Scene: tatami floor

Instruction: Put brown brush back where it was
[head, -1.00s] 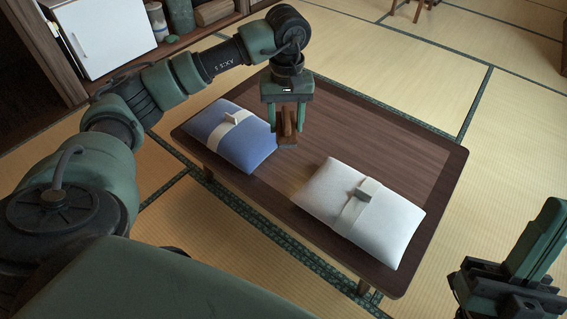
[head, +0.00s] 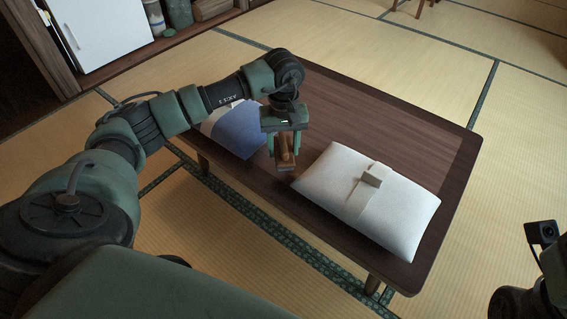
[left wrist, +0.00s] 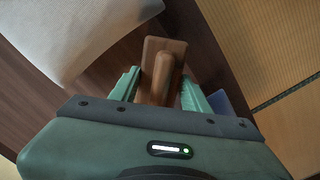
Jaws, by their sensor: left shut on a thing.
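My left gripper (head: 284,150) is shut on the brown brush (head: 285,160) and holds it above the low table, between the two cushions. In the left wrist view the brush (left wrist: 162,62) shows its wooden block and raised handle between the green fingers (left wrist: 158,88). The blue cushion (head: 232,128) lies to the left, partly hidden by my left arm. My right gripper is not clearly seen; only part of my right arm shows at the lower right.
The dark wooden table (head: 400,135) has a bare stretch at its back and right. Tatami floor (head: 520,170) surrounds it. A white cabinet (head: 110,30) and shelf with jars (head: 155,15) stand at the back left.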

